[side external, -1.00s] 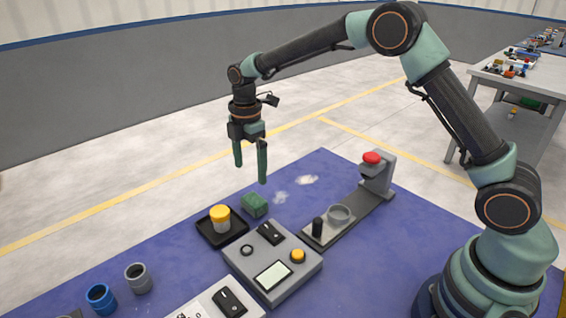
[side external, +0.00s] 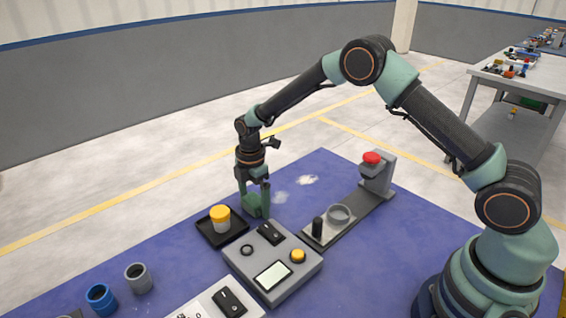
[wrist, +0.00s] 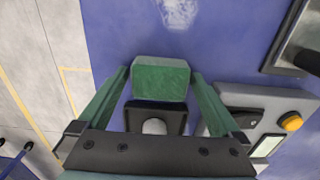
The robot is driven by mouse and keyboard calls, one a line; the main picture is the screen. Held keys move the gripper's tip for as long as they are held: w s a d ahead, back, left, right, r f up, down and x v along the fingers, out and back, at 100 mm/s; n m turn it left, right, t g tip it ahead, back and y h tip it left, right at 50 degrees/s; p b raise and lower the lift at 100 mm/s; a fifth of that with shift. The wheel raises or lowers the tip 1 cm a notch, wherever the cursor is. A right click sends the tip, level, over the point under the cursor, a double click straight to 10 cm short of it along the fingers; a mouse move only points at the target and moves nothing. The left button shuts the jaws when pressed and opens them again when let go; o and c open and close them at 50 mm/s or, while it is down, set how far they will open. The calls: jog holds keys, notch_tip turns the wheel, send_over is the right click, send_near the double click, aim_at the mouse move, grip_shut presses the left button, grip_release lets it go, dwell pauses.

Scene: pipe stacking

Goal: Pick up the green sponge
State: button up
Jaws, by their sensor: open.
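The green sponge (wrist: 160,78) is a small dark green block on the blue table. In the wrist view it lies between the two green fingers of my gripper (wrist: 158,82), with a finger on each side. My gripper is open; whether a finger touches the sponge is unclear. In the side view my gripper (side external: 255,208) is lowered over the sponge (side external: 256,206), and the fingers partly hide it.
A black tray (side external: 208,237) with a yellow-capped jar (side external: 220,217) is close left of the sponge. A grey control box (side external: 285,283) is just in front. A grey stand with a red knob (side external: 371,158) is to the right. Blue (side external: 101,299) and grey (side external: 139,278) pipe pieces are front left.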

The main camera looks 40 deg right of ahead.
aim_at(254, 199)
jog(key=c, duration=1.2)
jog(key=shift+o, duration=0.2)
jog(key=shift+r, duration=0.15)
notch_tip(254, 199, up, 20)
